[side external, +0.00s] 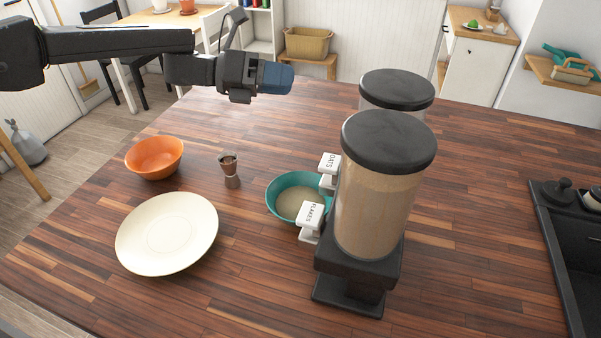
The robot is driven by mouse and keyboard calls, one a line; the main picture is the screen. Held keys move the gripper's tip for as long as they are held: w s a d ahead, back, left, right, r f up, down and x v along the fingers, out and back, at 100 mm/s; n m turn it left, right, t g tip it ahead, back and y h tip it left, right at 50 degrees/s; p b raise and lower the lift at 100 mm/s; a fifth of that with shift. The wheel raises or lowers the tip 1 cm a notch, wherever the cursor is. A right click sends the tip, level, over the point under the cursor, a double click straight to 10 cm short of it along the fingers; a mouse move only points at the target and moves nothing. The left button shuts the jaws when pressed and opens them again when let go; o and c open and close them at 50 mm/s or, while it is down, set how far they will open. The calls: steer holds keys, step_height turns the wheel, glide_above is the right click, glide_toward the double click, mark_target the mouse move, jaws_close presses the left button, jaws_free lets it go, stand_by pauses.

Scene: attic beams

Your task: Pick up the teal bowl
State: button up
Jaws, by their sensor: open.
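The teal bowl (277,192) sits on the wooden counter, with something beige inside it. Its right side is partly hidden by the white spouts of the cereal dispenser (380,190), labelled OATS and FLAKES. My gripper (288,79) is in the air at the top middle, above and behind the bowl and well apart from it. It points to the right and holds nothing that I can see. The gap between its fingers does not show clearly from this side.
An orange bowl (154,157), a cream plate (168,233) and a small metal pot (230,171) stand left of the teal bowl. The tall dispenser stands close on its right. A dark sink (570,250) is at the far right. The counter (240,290) is clear in front.

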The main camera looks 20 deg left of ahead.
step_height(320, 180, down, 10)
steer(key=s+d+m+g+y, duration=0.1)
steer(key=s+d+m+g, duration=0.15)
steer(key=m+g, duration=0.45)
glide_toward(318, 182)
steer(key=shift+s+d+r+y, duration=0.15)
steer(key=shift+d+r, duration=0.2)
steer(key=shift+d, duration=0.4)
steer(key=shift+s+d+r+y, duration=0.15)
steer(key=shift+d+r, duration=0.2)
steer(key=shift+d, duration=0.4)
step_height(318, 182, down, 3)
steer(key=shift+d+r, duration=0.15)
steer(key=shift+r, duration=0.05)
steer(key=x, duration=0.2)
steer(key=shift+d, duration=0.3)
jaws_close()
steer(key=shift+r, duration=0.1)
